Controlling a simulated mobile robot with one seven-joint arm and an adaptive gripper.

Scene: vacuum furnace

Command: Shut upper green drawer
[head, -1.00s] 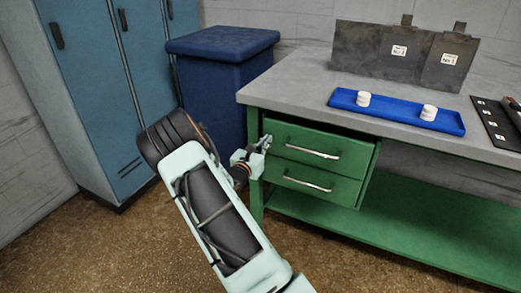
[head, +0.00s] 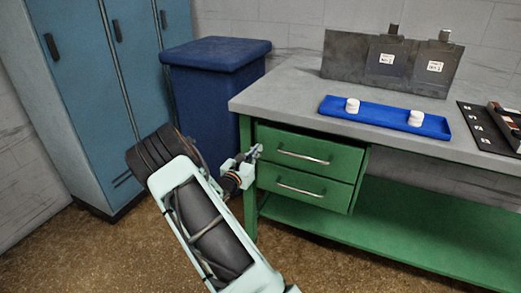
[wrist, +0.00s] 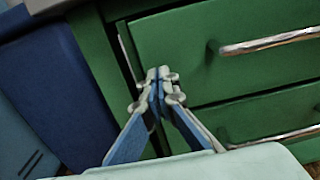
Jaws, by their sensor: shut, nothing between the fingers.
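The upper green drawer (head: 295,150) is in the bench's drawer unit, directly above the lower green drawer (head: 300,188). It has a horizontal metal bar handle (head: 303,157). In the wrist view a thin pale strip shows along the left edge of the upper drawer front (wrist: 190,50), so it seems to stand slightly out from the frame. My gripper (head: 258,149) is shut and empty. In the wrist view its fingertips (wrist: 160,74) are together at the left part of the upper drawer front, left of the handle. I cannot tell whether they touch it.
A blue tray (head: 385,119) with two white round pieces lies on the grey bench top (head: 275,98). A dark blue bin (head: 213,100) stands left of the bench, beside blue lockers (head: 85,90). The green lower shelf (head: 400,230) is bare.

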